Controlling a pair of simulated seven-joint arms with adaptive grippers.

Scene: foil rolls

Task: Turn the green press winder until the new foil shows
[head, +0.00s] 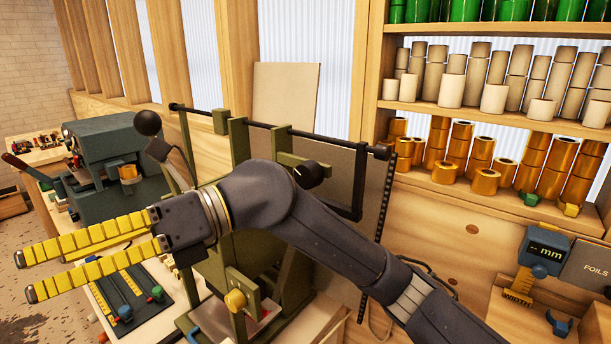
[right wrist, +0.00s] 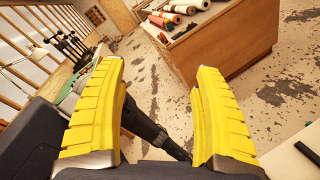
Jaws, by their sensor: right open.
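The olive-green press (head: 238,140) stands on the bench in the head view, largely hidden behind my right arm. A dark knob (head: 310,173) is on its upper part, a black ball (head: 147,122) is on a lever at its left, and a yellow knob (head: 235,300) is low at its front. I cannot tell which part is the winder, and no foil on the press is clear. My right gripper (head: 25,275) is open and empty, its yellow fingers pointing left, away from the press. In the right wrist view the open fingers (right wrist: 158,70) hold nothing. My left gripper is not in view.
A dark green machine (head: 105,165) stands left of the press. Shelves at the right hold gold foil rolls (head: 487,182) and pale cores (head: 453,90). A blue "mm" gauge (head: 543,250) stands front right. The right wrist view shows a wooden cabinet (right wrist: 228,45) and worn floor.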

